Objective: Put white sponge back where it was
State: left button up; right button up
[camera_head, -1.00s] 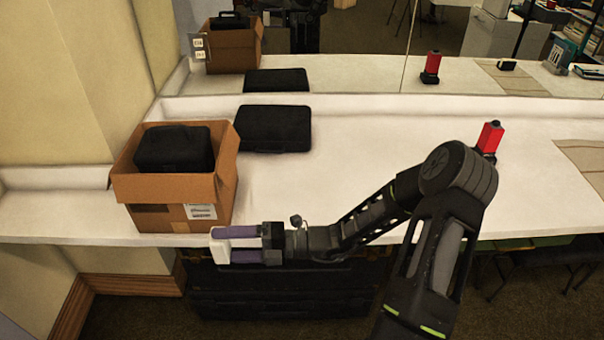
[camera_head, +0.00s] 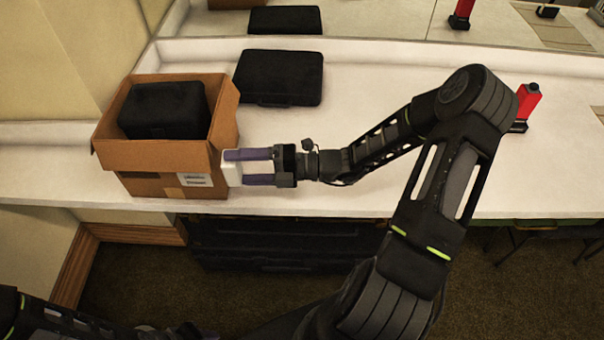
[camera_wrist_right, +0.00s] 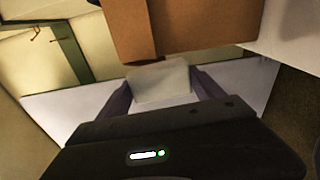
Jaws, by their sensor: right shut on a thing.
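The white sponge (camera_head: 232,172) is held between the purple fingers of my right gripper (camera_head: 246,168), which is shut on it. In the head view the sponge overlaps the front right corner of the cardboard box (camera_head: 150,155); I cannot tell whether they touch. In the right wrist view the sponge (camera_wrist_right: 160,82) sits between the fingertips, with the cardboard box (camera_wrist_right: 185,25) beyond it. My left arm shows only in part at the bottom left of the head view; its gripper cannot be made out.
The open box holds a black case (camera_head: 165,110). Another black case (camera_head: 279,77) lies on the white counter (camera_head: 400,75) behind. A red object (camera_head: 526,105) stands at the right. The counter's middle is clear. A mirror runs along the back.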

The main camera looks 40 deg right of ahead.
notch_tip(320, 180, down, 4)
jog(key=s+a+n+g+b, duration=0.25)
jog(key=n+g, duration=0.25)
jog(key=g, duration=0.3)
jog(key=d+f+n+g+h+b, duration=0.1)
jog(key=d+n+h+b, duration=0.1)
jog(key=d+n+h, duration=0.1)
jog(key=d+f+n+g+h+b, duration=0.2)
jog(key=d+n+h, duration=0.1)
jog(key=d+h, duration=0.1)
jog(key=d+f+n+g+h+b, duration=0.1)
jog(key=d+f+n+h+b, duration=0.1)
jog(key=d+n+h, duration=0.1)
jog(key=shift+s+d+n+h, duration=0.2)
jog(key=shift+d+n+h, duration=0.1)
jog(key=shift+h, duration=0.6)
jog(key=w+d+r+n+t+h+b, duration=0.2)
jog(key=d+r, duration=0.3)
jog(key=d, duration=0.4)
jog(key=shift+w+r+h, duration=0.2)
jog(key=shift+w+h, duration=0.3)
jog(key=shift+w, duration=0.25)
jog(key=shift+d, duration=0.1)
jog(key=shift+f, duration=3.15)
jog(key=shift+f, duration=0.1)
